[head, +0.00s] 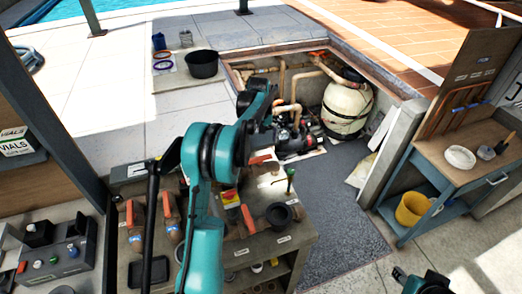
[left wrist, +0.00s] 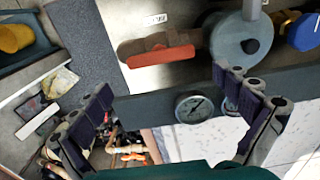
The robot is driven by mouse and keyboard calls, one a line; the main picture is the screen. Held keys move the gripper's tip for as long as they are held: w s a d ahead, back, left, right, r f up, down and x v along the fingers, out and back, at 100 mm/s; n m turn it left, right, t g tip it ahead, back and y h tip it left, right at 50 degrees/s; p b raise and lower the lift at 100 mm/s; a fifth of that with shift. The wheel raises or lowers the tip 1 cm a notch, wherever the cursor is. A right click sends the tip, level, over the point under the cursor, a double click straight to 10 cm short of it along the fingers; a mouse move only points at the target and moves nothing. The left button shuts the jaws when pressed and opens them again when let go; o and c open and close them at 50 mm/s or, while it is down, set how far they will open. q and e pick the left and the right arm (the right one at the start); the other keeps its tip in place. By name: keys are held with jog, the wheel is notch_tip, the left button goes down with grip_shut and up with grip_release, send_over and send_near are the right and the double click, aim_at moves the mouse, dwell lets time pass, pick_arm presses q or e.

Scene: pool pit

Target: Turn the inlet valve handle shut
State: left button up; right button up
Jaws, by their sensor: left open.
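Several orange-handled valves stand on the workbench (head: 305,238), with handles at its left (head: 130,213), beside that (head: 167,204), and nearer the middle (head: 245,218). I cannot read which label marks the inlet valve. My left gripper (head: 258,100) is beyond the bench's back edge, partly hidden by my teal arm. In the left wrist view the left gripper (left wrist: 165,85) is open and empty, its fingers spread wide. An orange handle (left wrist: 162,57) on a brown valve body shows past the fingertips, apart from them. At the lower right, part of my right arm's end (head: 425,285) shows; its fingers are unclear.
A pit with pipes, a pump and a cream tank (head: 347,106) lies behind the bench. A side table (head: 450,150) with a yellow bucket (head: 411,208) stands right. A gauge (left wrist: 194,107) shows between the fingers. Grey matting (head: 340,225) is clear floor.

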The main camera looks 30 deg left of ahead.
aim_at(260, 157)
pick_arm(q)
notch_tip(260, 157, down, 6)
jog(key=shift+f+b, duration=0.25)
jog(key=shift+b, duration=0.05)
jog(key=shift+c, duration=0.3)
jog(key=c, duration=0.8)
